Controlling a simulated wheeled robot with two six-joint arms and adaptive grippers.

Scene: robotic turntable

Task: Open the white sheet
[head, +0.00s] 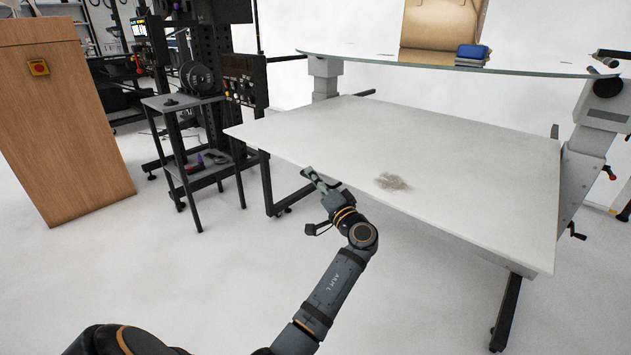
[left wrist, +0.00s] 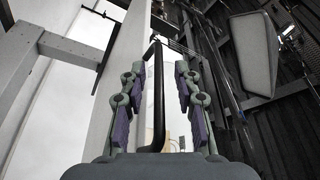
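The white sheet (head: 440,150) is a broad flat panel below a glass top, with a brown-grey smudge near its front edge. My left gripper (head: 308,174) is at the sheet's front left edge; whether it touches is unclear. In the left wrist view, my left gripper (left wrist: 160,68) is open, its purple-padded fingers on either side of a black bar-like handle (left wrist: 158,100). Gaps show between the bar and both fingers. A pale panel edge (left wrist: 122,75) runs behind the left finger; I cannot tell if it is the sheet. My right gripper is out of view.
The glass top (head: 380,61) carries a tan bag (head: 440,25) and a blue case (head: 473,51). A black equipment rack with a small grey table (head: 185,101) stands left of the sheet. A wooden cabinet (head: 62,130) is farther left. The front floor is clear.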

